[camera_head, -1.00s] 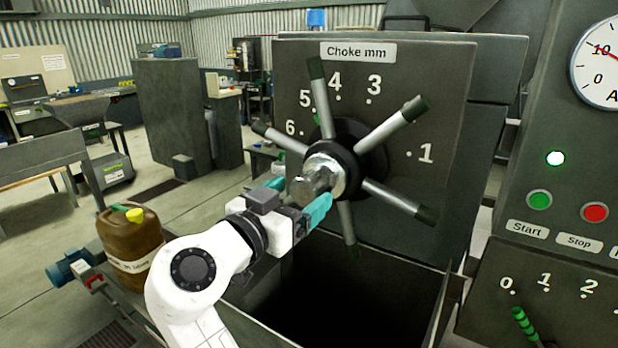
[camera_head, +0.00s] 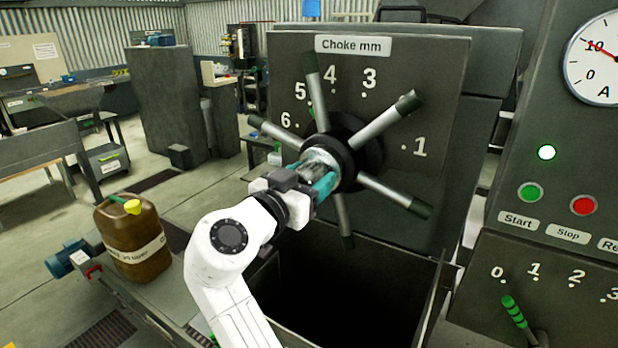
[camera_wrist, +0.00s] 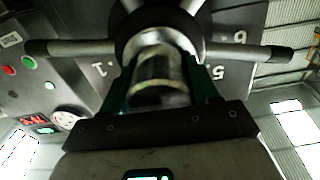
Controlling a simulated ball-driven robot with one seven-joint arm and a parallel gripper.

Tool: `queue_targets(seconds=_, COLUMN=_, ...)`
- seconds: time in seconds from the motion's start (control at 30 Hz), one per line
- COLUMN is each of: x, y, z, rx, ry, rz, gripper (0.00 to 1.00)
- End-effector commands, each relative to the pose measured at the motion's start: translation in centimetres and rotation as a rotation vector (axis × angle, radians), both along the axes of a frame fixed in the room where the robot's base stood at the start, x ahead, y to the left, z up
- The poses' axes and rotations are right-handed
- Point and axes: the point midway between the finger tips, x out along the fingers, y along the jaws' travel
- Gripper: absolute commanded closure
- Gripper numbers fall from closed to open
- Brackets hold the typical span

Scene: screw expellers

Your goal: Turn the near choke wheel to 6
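The choke wheel (camera_head: 386,129) is on a dark panel with a "Choke mm" plate (camera_head: 354,45). It has several grey spokes with dark tips and a black centre. The numbers 1, 3, 4, 5 and 6 (camera_head: 286,121) show around it; 2 is not seen. A small green mark shows beside the upper spoke, near 5. My gripper (camera_head: 308,176) is at the wheel's centre, its teal fingers on either side of the shiny metal hub. In the wrist view the hub (camera_wrist: 160,78) lies between the fingers (camera_wrist: 162,88), with what look like narrow gaps.
An open dark hopper lies below the wheel. A brown jug (camera_head: 131,238) stands at the left. At the right are a green Start button (camera_head: 530,192), a red Stop button (camera_head: 583,206), a gauge (camera_head: 598,62) and a green-handled lever (camera_head: 514,311).

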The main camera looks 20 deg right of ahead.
Motion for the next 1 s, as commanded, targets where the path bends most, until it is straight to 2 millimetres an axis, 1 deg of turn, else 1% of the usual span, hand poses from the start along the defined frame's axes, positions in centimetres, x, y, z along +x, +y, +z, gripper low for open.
queue_targets(seconds=0.03, x=0.02, y=0.03, z=0.01, rx=0.0, ry=0.0, rz=0.001, gripper=0.46)
queue_targets(seconds=0.07, x=0.02, y=0.03, z=0.01, rx=0.0, ry=0.0, rz=0.001, gripper=0.49)
queue_targets(seconds=0.53, x=0.02, y=0.05, z=0.02, rx=-0.001, ry=-0.001, rz=0.002, gripper=0.94)
queue_targets(seconds=0.77, x=0.02, y=0.04, z=0.01, rx=-0.013, ry=0.016, rz=0.001, gripper=0.95)
queue_targets(seconds=1.0, x=0.04, y=0.03, z=0.01, rx=-0.078, ry=0.107, rz=0.001, gripper=0.96)
